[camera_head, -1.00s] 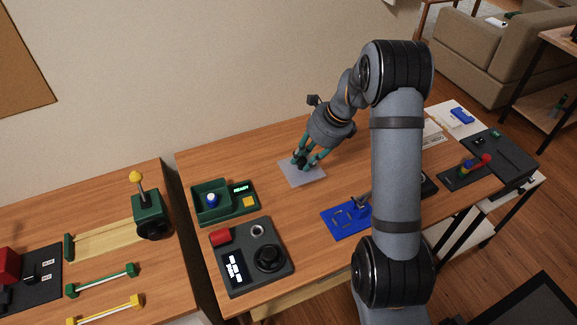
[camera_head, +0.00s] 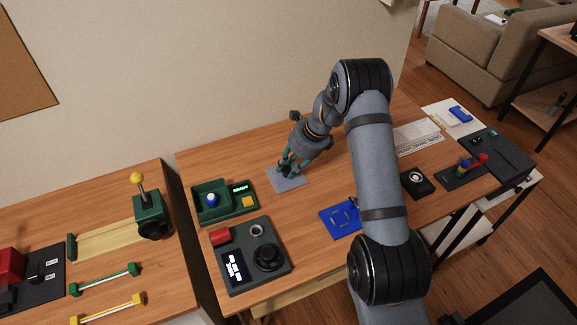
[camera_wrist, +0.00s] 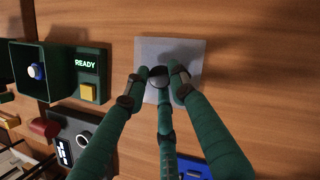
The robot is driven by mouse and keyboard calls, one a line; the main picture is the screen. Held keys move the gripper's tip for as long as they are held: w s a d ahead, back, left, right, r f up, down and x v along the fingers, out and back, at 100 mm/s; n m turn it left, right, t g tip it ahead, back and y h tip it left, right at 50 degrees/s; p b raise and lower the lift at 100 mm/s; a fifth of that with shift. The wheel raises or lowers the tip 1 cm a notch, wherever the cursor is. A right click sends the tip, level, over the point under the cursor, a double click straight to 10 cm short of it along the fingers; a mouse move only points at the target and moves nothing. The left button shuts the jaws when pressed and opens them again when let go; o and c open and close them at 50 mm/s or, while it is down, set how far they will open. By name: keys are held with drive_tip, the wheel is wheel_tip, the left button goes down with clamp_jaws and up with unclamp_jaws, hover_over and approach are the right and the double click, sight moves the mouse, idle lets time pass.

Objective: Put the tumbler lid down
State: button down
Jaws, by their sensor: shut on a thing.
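My gripper (camera_head: 286,168) points down at the plate and is shut on the dark knob. In the wrist view, my gripper's green fingers (camera_wrist: 156,88) close around the knob and cover part of the plate.
The green box (camera_head: 225,201) holds a blue knob, a READY display and a yellow button. In front lies a dark panel (camera_head: 276,283) with a red block and black dial. A blue tray (camera_head: 337,221) lies to the right. Bare table surrounds the plate.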

drive_tip(key=shift+f, duration=0.25)
drive_tip(key=c, duration=1.5)
unclamp_jaws()
drive_tip(key=shift+r, duration=0.1)
drive_tip(key=shift+o, duration=0.2)
drive_tip(key=shift+d+r, duration=0.1)
drive_tip(key=shift+r, duration=0.3)
drive_tip(key=v, duration=1.1)
drive_tip(key=shift+r, duration=0.15)
drive_tip(key=shift+d, duration=0.15)
